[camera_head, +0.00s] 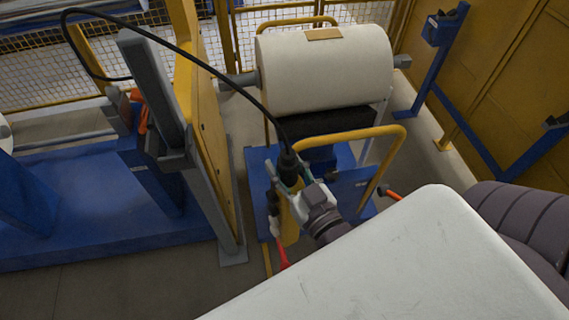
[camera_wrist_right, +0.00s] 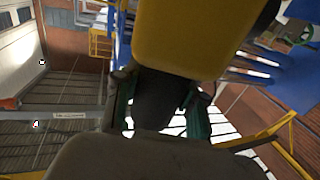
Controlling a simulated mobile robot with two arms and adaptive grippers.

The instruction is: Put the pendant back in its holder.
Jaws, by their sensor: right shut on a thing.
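The yellow pendant (camera_head: 290,226) hangs from a black cable, which joins its dark top end and arcs up to the left. My right gripper (camera_head: 288,188) is shut on it, in front of the blue roller cart. In the right wrist view the pendant (camera_wrist_right: 195,35) fills the top middle, between the green-edged fingers (camera_wrist_right: 158,105). A grey bracket (camera_head: 174,158) sits on the upright post to its left; I cannot tell whether it is the holder. My left gripper is not in view.
A large white film roll (camera_head: 325,70) lies behind the gripper. A yellow cart handle (camera_head: 370,133) rises close to my right arm. A yellow panel (camera_head: 210,130) and blue machine base (camera_head: 90,210) stand to the left. A blue post (camera_head: 445,60) stands at right.

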